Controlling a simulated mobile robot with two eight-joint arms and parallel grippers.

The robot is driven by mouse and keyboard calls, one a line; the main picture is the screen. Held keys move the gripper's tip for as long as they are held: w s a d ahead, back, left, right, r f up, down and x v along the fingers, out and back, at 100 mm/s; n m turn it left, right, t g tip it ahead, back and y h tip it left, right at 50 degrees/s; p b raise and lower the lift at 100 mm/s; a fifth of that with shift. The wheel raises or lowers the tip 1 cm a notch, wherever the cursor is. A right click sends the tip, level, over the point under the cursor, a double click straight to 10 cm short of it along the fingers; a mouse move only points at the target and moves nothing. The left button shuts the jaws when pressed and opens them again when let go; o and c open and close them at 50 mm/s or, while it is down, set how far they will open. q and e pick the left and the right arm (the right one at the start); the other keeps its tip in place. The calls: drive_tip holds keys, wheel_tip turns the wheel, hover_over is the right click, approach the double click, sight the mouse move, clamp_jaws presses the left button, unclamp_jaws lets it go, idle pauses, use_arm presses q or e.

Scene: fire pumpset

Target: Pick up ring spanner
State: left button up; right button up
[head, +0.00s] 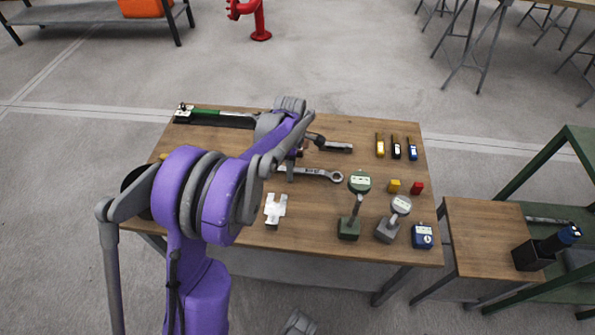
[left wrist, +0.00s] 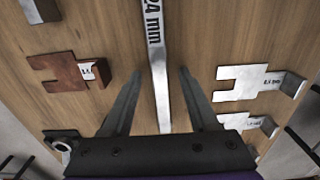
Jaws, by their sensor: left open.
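The ring spanner (head: 313,173) is a grey metal bar lying flat on the wooden table (head: 310,245), its ring end pointing right in the head view. Its other end is hidden behind my left arm and gripper. In the left wrist view the spanner's shaft (left wrist: 158,75), marked "24 mm", runs lengthwise between my two fingers. My left gripper (head: 291,168) is over the spanner, also seen in the left wrist view (left wrist: 159,72). It is open, with a gap on each side of the shaft. I cannot tell how far the fingertips are above the table.
A white notched gauge (head: 275,208) lies in front of the spanner. A green dial stand (head: 360,184) and a grey one (head: 401,205) stand to the right. A tool with a metal handle (head: 338,148) lies behind. A brown notched gauge (left wrist: 65,73) lies left in the wrist view.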

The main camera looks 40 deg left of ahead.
use_arm(q)
clamp_jaws()
idle(1.3)
